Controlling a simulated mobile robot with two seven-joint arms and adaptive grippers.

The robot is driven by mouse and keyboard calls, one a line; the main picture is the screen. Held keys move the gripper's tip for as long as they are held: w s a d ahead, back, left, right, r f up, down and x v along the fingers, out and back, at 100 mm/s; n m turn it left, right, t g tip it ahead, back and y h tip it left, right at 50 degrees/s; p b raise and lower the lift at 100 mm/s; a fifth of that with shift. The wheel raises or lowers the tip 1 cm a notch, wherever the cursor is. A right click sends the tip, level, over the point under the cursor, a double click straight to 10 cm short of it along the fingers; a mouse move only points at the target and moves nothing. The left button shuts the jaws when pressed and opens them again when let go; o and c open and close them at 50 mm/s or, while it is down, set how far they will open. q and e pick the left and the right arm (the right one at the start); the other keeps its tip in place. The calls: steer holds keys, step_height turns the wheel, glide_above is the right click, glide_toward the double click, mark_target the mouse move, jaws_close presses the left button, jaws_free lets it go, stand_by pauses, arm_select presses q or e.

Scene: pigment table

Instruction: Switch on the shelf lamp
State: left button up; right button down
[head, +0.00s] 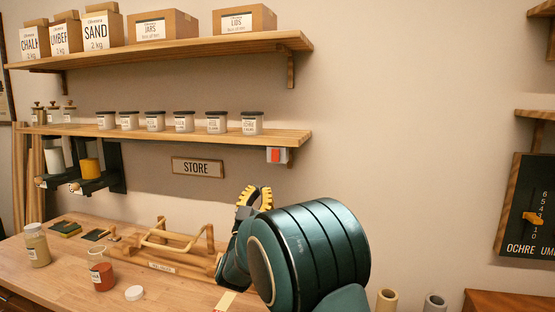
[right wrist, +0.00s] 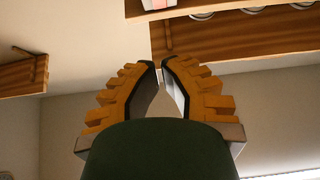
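A small light-coloured switch box with a red rocker (head: 276,155) hangs under the right end of the lower shelf (head: 285,135). No lamp body can be made out. My left gripper is out of view.
Several dark-lidded jars (head: 183,122) stand on the lower shelf. A STORE sign (head: 197,167) is on the wall left of the switch. A wooden rack (head: 175,250), a red jar (head: 103,276) and a tall jar (head: 37,245) stand on the bench.

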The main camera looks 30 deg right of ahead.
mark_target(277, 151)
steer(key=shift+w+d, duration=0.1)
steer(key=shift+d, duration=0.05)
steer(key=shift+r, duration=0.1)
steer(key=x, duration=0.4)
steer(key=f+p+x, duration=0.1)
steer(key=x, duration=0.3)
steer(key=d+x, duration=0.1)
steer(key=x, duration=0.3)
steer(key=shift+w+f, duration=0.35)
steer(key=shift+w, duration=0.05)
steer(key=shift+w+d, duration=0.3)
steer(key=shift+d, duration=0.05)
steer(key=shift+f, duration=0.1)
